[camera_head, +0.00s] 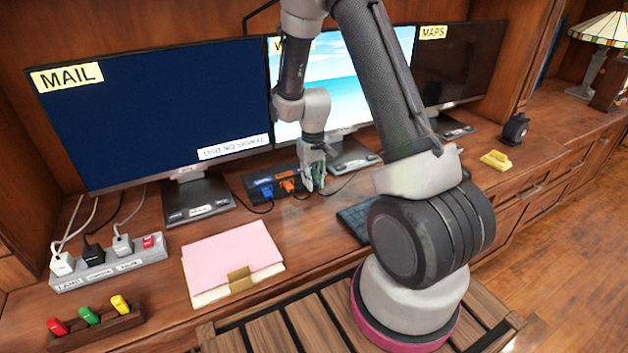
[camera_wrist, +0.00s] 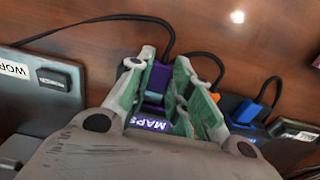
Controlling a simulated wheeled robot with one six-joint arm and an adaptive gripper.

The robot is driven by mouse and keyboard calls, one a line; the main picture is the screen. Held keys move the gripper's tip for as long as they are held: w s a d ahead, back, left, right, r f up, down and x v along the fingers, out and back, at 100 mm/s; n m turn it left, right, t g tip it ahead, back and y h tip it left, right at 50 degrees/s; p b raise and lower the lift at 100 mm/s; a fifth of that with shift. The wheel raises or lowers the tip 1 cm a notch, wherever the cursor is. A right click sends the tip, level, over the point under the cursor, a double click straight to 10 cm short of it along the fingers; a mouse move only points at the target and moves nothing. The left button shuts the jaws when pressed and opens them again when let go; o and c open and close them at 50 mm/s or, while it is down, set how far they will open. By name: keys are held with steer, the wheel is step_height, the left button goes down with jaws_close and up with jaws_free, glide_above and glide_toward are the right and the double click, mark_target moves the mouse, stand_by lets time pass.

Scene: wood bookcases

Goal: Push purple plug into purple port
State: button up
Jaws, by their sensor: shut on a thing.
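My gripper (camera_head: 313,178) points down at the right end of a dark port box (camera_head: 254,184) on the desk. In the wrist view its green-padded fingers (camera_wrist: 165,85) are closed around the purple plug (camera_wrist: 157,78), with a black cable leading off behind it. A purple MAPS label (camera_wrist: 150,124) shows on the box just below the plug. The purple port itself is hidden by the plug and fingers. The plug is at the port's place, but I cannot tell how deep it sits. In the head view the fingers hide the plug.
A blue plug (camera_head: 266,190) and an orange plug (camera_head: 287,185) sit in the box to the left. Monitors stand close behind, including the MAIL monitor (camera_head: 150,110). A keyboard (camera_head: 354,222), pink folder (camera_head: 232,260) and power strip (camera_head: 108,268) lie on the desk.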

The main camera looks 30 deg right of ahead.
steer(key=shift+w, duration=0.8)
steer(key=o, duration=0.9)
steer(key=shift+w, duration=0.1)
step_height(320, 180, up, 12)
steer(key=shift+s, duration=0.2)
steer(key=s+r+t, duration=0.1)
steer(key=s+r, duration=0.5)
steer(key=s, duration=0.3)
steer(key=s+r+t, duration=0.2)
steer(key=s+r, duration=0.5)
steer(key=s, duration=0.2)
steer(key=s+r+t, duration=0.1)
steer(key=s+r, duration=0.5)
steer(key=s, duration=0.3)
steer(key=shift+s+d+r, duration=0.2)
steer(key=shift+d, duration=0.05)
